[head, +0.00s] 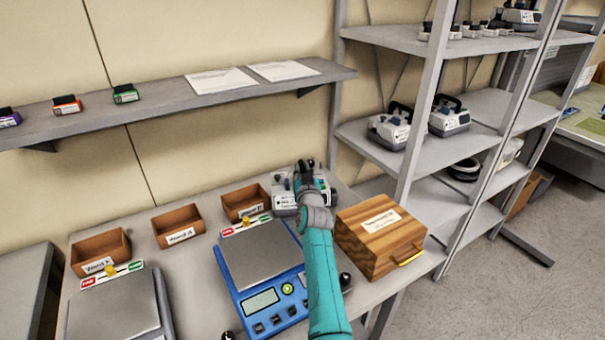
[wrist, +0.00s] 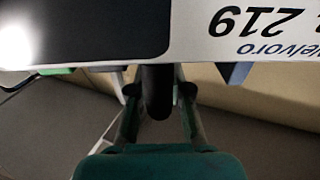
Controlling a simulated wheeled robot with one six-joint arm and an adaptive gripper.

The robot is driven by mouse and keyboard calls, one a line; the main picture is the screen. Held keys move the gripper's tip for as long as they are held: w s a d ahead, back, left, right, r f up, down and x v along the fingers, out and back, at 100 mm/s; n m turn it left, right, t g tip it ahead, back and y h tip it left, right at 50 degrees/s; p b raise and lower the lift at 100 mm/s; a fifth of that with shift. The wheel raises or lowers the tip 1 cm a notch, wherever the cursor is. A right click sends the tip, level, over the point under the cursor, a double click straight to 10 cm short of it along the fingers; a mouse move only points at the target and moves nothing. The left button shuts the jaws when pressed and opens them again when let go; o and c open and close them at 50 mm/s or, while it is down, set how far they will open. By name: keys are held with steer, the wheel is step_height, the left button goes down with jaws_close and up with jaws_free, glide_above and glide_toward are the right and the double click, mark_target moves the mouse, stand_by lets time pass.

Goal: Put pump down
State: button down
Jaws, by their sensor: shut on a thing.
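A white and grey pump (head: 285,197) is at the back of the table (head: 205,262), between a small brown bin and a wooden box. My gripper (head: 308,178) is at the pump's top, with the teal arm reaching to it from the front. In the wrist view the pump's white label (wrist: 245,30), with an upside-down "219", fills the top of the picture. There my gripper (wrist: 158,92) has its fingers on either side of the pump's dark handle, shut on it. The pump's underside is hidden, so I cannot tell whether it touches the table.
A wooden box (head: 372,248) stands right of the pump. A blue scale (head: 240,287) is in front, partly behind my arm. Brown bins (head: 178,226) line the table's back. The shelf rack (head: 365,140) at right holds other pumps (head: 450,118). A wall shelf (head: 170,102) hangs above.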

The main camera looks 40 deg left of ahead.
steer(key=shift+f, duration=0.2)
steer(key=c, duration=1.5)
jaws_free()
steer(key=shift+f, duration=0.2)
steer(key=shift+c, duration=0.2)
steer(key=o, duration=0.4)
steer(key=shift+o, duration=0.2)
steer(key=shift+s+d, duration=0.1)
steer(key=shift+d, duration=0.05)
